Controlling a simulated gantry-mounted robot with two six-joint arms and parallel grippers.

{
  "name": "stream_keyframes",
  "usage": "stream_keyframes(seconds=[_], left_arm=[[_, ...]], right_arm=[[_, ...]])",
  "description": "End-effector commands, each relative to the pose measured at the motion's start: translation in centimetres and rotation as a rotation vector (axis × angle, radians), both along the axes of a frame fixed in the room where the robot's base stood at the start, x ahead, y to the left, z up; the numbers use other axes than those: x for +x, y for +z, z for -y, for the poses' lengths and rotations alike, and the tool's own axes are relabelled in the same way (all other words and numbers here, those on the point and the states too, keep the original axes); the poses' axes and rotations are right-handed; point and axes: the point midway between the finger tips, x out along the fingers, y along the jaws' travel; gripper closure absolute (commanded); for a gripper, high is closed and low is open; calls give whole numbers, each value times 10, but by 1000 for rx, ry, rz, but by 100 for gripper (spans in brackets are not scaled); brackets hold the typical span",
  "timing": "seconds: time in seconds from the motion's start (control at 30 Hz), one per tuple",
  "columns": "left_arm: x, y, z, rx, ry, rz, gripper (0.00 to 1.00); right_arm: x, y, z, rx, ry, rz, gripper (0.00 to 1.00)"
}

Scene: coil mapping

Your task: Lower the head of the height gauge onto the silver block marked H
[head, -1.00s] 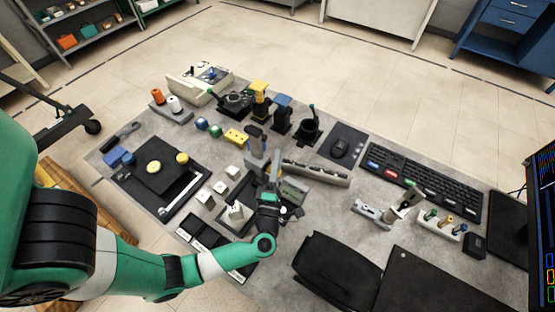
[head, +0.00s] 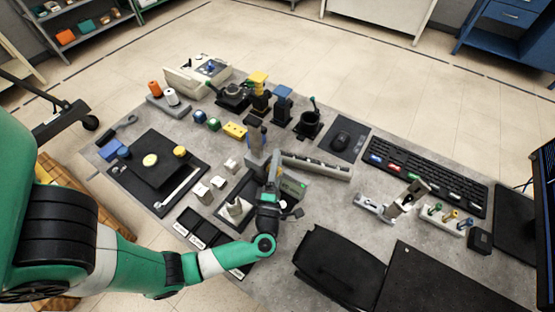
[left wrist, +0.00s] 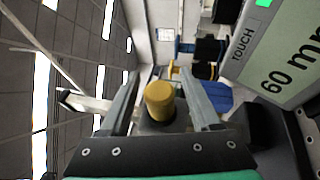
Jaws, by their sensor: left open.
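My left gripper (head: 274,168) is open and points away from my arm. In the left wrist view a yellow-topped knob (left wrist: 160,100) sits between its open fingers (left wrist: 160,92); I cannot tell whether they touch it. Several small silver-white blocks (head: 218,183) stand left of the gauge, one (head: 236,209) on a dark base. Their marks are too small to read.
Dark labelled trays (head: 194,231) lie front left. A black board with yellow discs (head: 165,165) is at left. A long grey rail (head: 315,166) lies behind the gripper. Some grey tabletop at right of centre is free.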

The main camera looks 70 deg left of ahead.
Motion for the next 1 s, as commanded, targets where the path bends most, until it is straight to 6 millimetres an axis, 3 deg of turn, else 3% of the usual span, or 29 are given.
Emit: stream_keyframes(seconds=[0.2, 0.4, 1.0], left_arm=[[-18, -10, 35, 1, -10, -3, 36], [-31, -16, 56, -1, -5, -2, 36], [-34, -17, 59, -1, -1, -1, 36]], right_arm=[[0, 2, 0, 0, 0, 0, 50], [0, 2, 0, 0, 0, 0, 50], [0, 2, 0, 0, 0, 0, 50]])
